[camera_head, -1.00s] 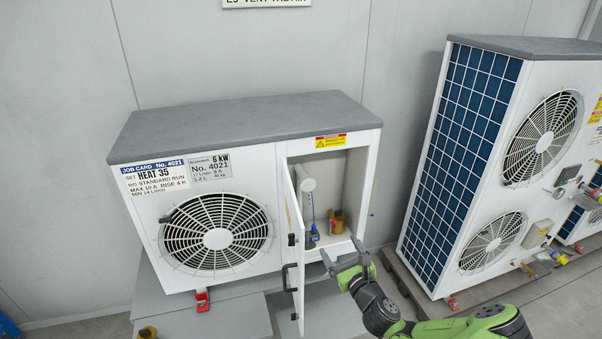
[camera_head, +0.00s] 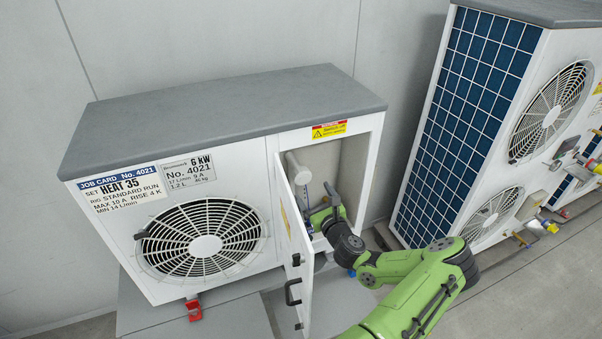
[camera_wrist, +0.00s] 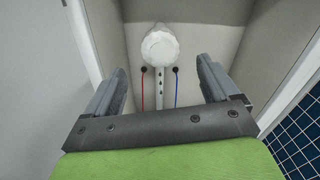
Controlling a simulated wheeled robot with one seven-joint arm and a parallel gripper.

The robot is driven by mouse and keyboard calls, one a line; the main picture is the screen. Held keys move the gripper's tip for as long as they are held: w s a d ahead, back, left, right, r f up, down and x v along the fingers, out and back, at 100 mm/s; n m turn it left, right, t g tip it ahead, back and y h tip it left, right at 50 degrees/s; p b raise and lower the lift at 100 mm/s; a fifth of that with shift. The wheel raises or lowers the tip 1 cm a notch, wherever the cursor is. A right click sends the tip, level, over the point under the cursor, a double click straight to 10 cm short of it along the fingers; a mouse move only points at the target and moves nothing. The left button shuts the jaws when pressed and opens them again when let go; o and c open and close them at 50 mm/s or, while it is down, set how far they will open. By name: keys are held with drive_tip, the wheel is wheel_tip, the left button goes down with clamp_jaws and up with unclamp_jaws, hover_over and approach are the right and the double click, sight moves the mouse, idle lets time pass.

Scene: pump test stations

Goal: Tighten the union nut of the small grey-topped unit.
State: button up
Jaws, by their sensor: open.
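The small grey-topped unit (camera_head: 215,105) is a white cabinet with a fan grille, a job card and an open service compartment (camera_head: 346,180) at its right. My gripper (camera_head: 315,207) is at the compartment mouth, its jaws open with nothing between them. In the wrist view my gripper (camera_wrist: 161,80) has one finger on each side, pointing into the compartment. A white round part (camera_wrist: 160,47) on a vertical stem is at the compartment's back, beyond the fingertips; it also shows in the head view (camera_head: 299,167). I cannot make out the union nut; my gripper hides the lower compartment.
The compartment door (camera_head: 294,245) stands open to the left of my gripper, close to it. Red and blue wires (camera_wrist: 177,90) run down beside the stem. A larger unit with a blue grid side (camera_head: 465,110) stands at the right, with a gap between.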

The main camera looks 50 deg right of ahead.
sight(304, 179)
drive_tip(key=x, duration=1)
drive_tip(key=shift+w+d+p, duration=0.1)
drive_tip(key=shift+w+p, duration=0.05)
drive_tip(key=shift+p, duration=0.25)
drive_tip(key=c, duration=1)
